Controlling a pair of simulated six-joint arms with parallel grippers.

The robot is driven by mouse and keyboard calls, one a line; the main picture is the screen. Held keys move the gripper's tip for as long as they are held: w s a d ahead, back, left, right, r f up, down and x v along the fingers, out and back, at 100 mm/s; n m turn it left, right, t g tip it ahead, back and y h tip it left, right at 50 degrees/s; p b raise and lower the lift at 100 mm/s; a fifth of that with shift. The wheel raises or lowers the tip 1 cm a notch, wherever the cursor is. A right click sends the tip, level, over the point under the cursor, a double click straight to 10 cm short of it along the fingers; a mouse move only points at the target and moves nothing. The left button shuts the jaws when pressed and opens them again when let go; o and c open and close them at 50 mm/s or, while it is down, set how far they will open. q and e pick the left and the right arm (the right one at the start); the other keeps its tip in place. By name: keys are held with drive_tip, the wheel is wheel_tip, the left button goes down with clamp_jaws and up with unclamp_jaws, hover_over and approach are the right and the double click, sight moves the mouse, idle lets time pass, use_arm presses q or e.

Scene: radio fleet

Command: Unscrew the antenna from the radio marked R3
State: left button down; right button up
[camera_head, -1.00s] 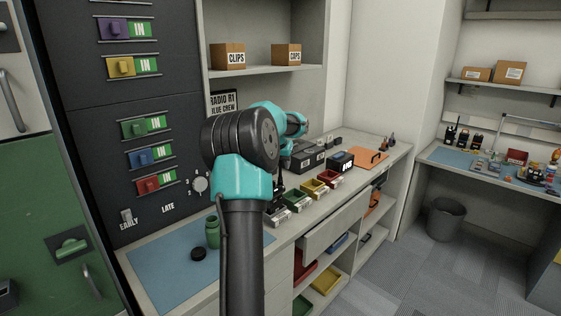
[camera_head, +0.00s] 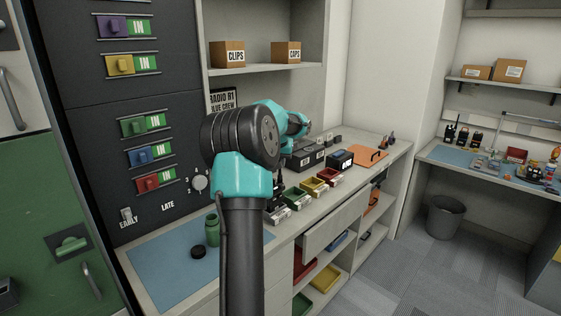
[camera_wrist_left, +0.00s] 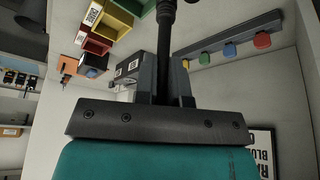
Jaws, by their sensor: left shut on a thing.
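My left gripper (camera_wrist_left: 166,88) shows in the left wrist view, its two grey fingers shut on a thin black rod, the antenna (camera_wrist_left: 165,45). The rod runs to the top edge of that view, where it widens into a dark part; what lies beyond is cut off. In the head view my left arm rises from the bottom and bends away, and its own links hide the gripper. A dark radio-like shape (camera_head: 277,194) stands partly hidden behind the arm on the counter. I cannot read an R3 mark anywhere. My right gripper is not in view.
Green (camera_head: 295,199), yellow (camera_head: 314,185) and red bins line the counter, with dark boxes (camera_head: 304,156) and an orange board (camera_head: 369,157) farther back. A green bottle (camera_head: 212,230) and black lid (camera_head: 198,252) are on the blue mat (camera_head: 158,265). Several radios stand on the right-hand bench.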

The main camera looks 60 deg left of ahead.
use_arm(q)
drive_tip(key=shift+s+n+g+y, duration=0.1)
drive_tip(key=shift+n+g+y, duration=0.25)
drive_tip(key=shift+n, duration=1.15)
drive_tip(key=shift+n+g, duration=0.25)
drive_tip(key=shift+n, duration=0.15)
drive_tip(key=shift+s+a+n+g, duration=0.1)
drive_tip(key=shift+n+g, duration=0.6)
drive_tip(key=shift+n, duration=1.2)
drive_tip(key=shift+n, duration=0.4)
drive_tip(key=c, duration=1.6)
unclamp_jaws()
drive_tip(key=shift+g, duration=0.3)
drive_tip(key=o, duration=0.5)
